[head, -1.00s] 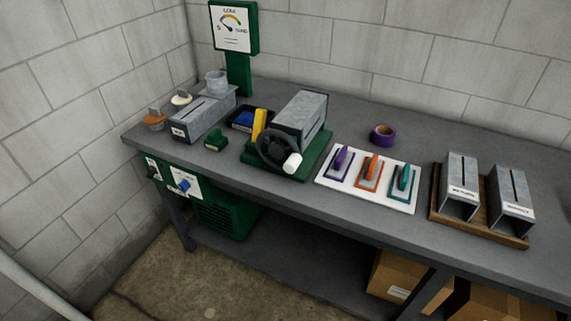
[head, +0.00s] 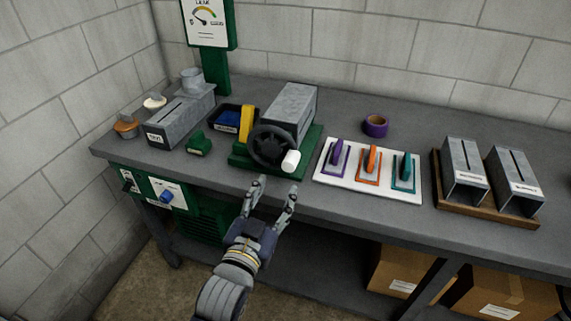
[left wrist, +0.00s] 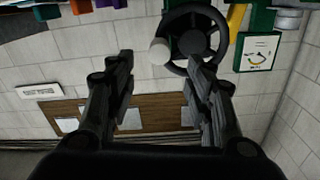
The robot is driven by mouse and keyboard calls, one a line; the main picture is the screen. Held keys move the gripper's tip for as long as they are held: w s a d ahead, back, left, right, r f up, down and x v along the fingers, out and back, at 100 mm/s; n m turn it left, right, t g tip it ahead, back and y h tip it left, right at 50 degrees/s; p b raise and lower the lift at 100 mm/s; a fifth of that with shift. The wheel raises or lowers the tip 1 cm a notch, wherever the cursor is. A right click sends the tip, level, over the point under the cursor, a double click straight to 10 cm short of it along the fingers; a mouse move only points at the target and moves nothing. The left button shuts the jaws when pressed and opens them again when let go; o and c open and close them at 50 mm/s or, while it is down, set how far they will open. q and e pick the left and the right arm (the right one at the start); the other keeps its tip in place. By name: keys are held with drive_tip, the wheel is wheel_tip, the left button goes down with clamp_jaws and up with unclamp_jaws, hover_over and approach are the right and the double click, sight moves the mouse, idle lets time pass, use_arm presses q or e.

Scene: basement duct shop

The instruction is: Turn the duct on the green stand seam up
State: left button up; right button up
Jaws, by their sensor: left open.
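The grey metal duct (head: 292,107) lies on the green stand (head: 308,147) on the bench. A black handwheel (head: 268,147) with a white knob (head: 290,161) is at the stand's front. No slot or seam shows on the duct's visible top face. My left gripper (head: 271,187) is open and empty, in front of and below the wheel, apart from it. In the left wrist view the wheel (left wrist: 194,40) and white knob (left wrist: 159,50) appear beyond the open fingers (left wrist: 160,90). My right gripper is not in view.
Left of the stand are a slotted duct (head: 181,122), a green block (head: 199,145) and a dark tray (head: 233,119). Right are a white board (head: 367,188) with three coloured-handled tools, purple tape (head: 375,126) and a wooden tray (head: 484,212) holding two ducts. A gauge (head: 208,22) stands behind.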

sight(288, 168)
use_arm(q)
drive_tip(key=p+x, duration=0.1)
drive_tip(key=x, duration=0.9)
drive_tip(key=shift+w+d, duration=0.2)
drive_tip(key=shift+w, duration=0.1)
drive_tip(key=shift+p, duration=0.3)
clamp_jaws()
